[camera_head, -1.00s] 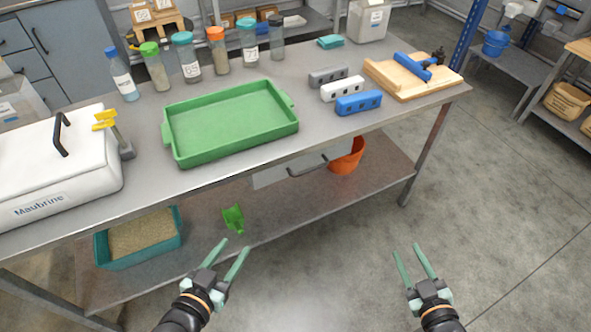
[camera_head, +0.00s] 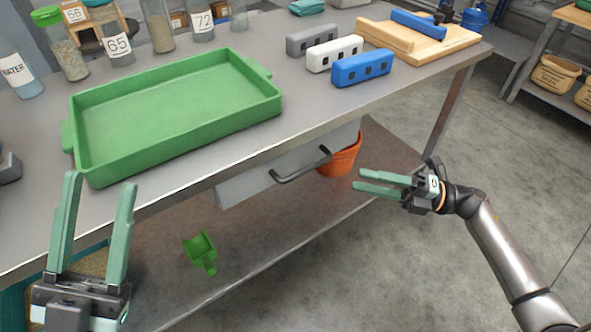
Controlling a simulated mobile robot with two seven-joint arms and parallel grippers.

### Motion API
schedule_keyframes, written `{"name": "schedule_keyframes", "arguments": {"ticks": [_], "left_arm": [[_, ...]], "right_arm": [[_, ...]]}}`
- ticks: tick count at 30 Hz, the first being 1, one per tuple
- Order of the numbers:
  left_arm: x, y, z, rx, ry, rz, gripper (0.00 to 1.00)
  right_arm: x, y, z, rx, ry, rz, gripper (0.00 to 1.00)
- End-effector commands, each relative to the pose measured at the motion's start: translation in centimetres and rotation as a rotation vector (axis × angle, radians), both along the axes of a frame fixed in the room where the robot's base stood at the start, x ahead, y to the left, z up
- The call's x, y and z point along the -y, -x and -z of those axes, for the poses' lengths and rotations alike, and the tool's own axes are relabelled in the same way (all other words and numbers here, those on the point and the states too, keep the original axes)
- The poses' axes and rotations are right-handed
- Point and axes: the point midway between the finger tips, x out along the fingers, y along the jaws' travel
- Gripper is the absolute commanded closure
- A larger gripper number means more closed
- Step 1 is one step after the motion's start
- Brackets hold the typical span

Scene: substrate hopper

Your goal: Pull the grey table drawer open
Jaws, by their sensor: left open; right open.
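The grey table drawer (camera_head: 246,186) hangs under the front edge of the steel table (camera_head: 330,110). Its face looks flush under the table edge, and its dark bar handle (camera_head: 301,167) sticks out in front. My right gripper (camera_head: 357,180) is open and empty, to the right of the handle, with its fingers pointing left toward it. A gap separates the fingertips from the handle. My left gripper (camera_head: 100,190) is open and empty at the lower left, fingers pointing up, in front of the table edge and away from the drawer.
A green tray (camera_head: 178,154) stands on the table above the drawer. Grey, white and blue blocks (camera_head: 362,68) stand to its right. An orange bucket (camera_head: 341,160) and a green scoop (camera_head: 201,250) are on the lower shelf. The floor in front is clear.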

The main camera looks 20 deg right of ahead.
Motion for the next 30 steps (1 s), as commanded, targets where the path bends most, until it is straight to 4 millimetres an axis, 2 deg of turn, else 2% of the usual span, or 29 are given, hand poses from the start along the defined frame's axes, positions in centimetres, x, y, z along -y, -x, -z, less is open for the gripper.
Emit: {"name": "schedule_keyframes", "arguments": {"ticks": [5, 12, 18, 24, 30], "left_arm": [[0.0, 0.0, 0.2, -0.001, 0.001, 0.003, 0.5], [0.1, -0.1, 0.8, -0.008, 0.005, 0.007, 0.5], [0.1, -0.1, 1.2, -0.013, 0.008, 0.011, 0.5], [0.1, -0.1, 1.3, -0.015, 0.011, 0.013, 0.5], [0.1, -0.1, 1.3, -0.016, 0.012, 0.015, 0.5]], "right_arm": [[-2.1, -0.9, -0.4, 0.004, -0.003, -0.003, 0.55], [-6.6, -2.9, -1.1, 0.004, -0.005, -0.004, 0.55], [-9.6, -4.3, -1.5, 0.003, -0.005, -0.002, 0.55], [-11.0, -5.0, -1.7, 0.0, -0.003, -0.001, 0.55], [-11.2, -5.0, -1.7, -0.001, -0.003, -0.001, 0.55]]}}
